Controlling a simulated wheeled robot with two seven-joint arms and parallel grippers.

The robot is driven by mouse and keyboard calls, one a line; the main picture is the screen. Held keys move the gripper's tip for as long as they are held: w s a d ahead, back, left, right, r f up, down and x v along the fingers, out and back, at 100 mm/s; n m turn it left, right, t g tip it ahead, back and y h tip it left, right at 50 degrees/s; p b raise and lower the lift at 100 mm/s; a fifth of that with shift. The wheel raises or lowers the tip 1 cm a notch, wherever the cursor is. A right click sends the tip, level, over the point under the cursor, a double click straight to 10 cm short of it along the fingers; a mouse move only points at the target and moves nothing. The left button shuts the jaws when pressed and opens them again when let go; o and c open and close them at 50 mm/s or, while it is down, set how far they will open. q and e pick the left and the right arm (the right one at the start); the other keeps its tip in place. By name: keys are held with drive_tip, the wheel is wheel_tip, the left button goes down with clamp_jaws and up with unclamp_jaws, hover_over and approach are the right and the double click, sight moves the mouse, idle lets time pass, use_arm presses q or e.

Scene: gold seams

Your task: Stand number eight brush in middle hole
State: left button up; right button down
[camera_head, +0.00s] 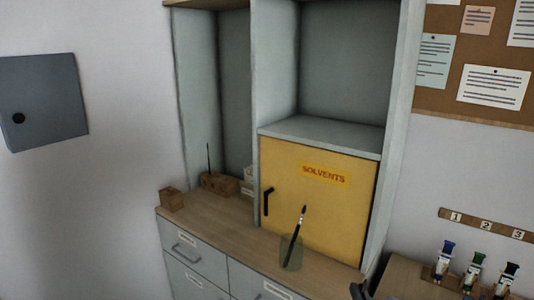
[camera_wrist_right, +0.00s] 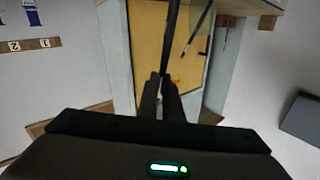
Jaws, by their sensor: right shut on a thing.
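My right gripper (camera_wrist_right: 163,90) is shut on a thin dark rod (camera_wrist_right: 170,35), which looks like a brush; its number cannot be read. In the head view only a dark bit of this gripper (camera_head: 360,291) shows at the bottom edge, and the held brush is not visible there. A wooden block (camera_head: 218,184) sits in the left cubby, with one thin dark brush (camera_head: 209,158) standing upright at its left end. Its holes are too small to make out. Another brush (camera_head: 299,226) leans in a clear jar (camera_head: 291,254) on the counter. My left gripper is not in view.
A small wooden block (camera_head: 171,199) sits at the counter's left end. A yellow solvents door (camera_head: 330,205) stands behind the jar, beside a cubby divider (camera_head: 256,110). Several paint tubes (camera_head: 476,268) stand at right under a numbered strip (camera_head: 486,225). The counter (camera_head: 212,224) is clear left of the jar.

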drive_tip(key=shift+s, duration=0.1)
drive_tip(key=shift+s+f, duration=0.2)
drive_tip(key=shift+f, duration=0.05)
drive_tip(key=s+f, duration=0.3)
drive_tip(key=s, duration=0.6)
